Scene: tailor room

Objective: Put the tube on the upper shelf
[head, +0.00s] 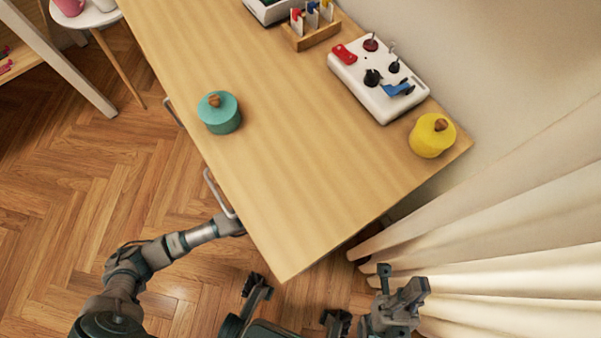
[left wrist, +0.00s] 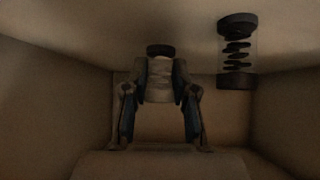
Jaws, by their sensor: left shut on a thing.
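In the left wrist view, my left gripper (left wrist: 160,88) is shut on a pale tube (left wrist: 159,70) with a dark cap, inside a dim, box-like space. A second tube (left wrist: 237,50), clear with dark ends and dark rings inside, is at the upper right, apart from my fingers. In the head view my left arm reaches under the left edge of the table, and its hand is hidden. My right gripper (head: 400,290) is empty, its fingers apart, below the table's near corner. I cannot tell any upper shelf in these frames.
The wooden table (head: 290,180) has drawer handles (head: 219,194) on its left side. On it are a teal pot (head: 219,114), a yellow pot (head: 432,136), a white box with joysticks (head: 378,80) and a wooden rack (head: 311,36). Pale curtains (head: 510,240) hang at right.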

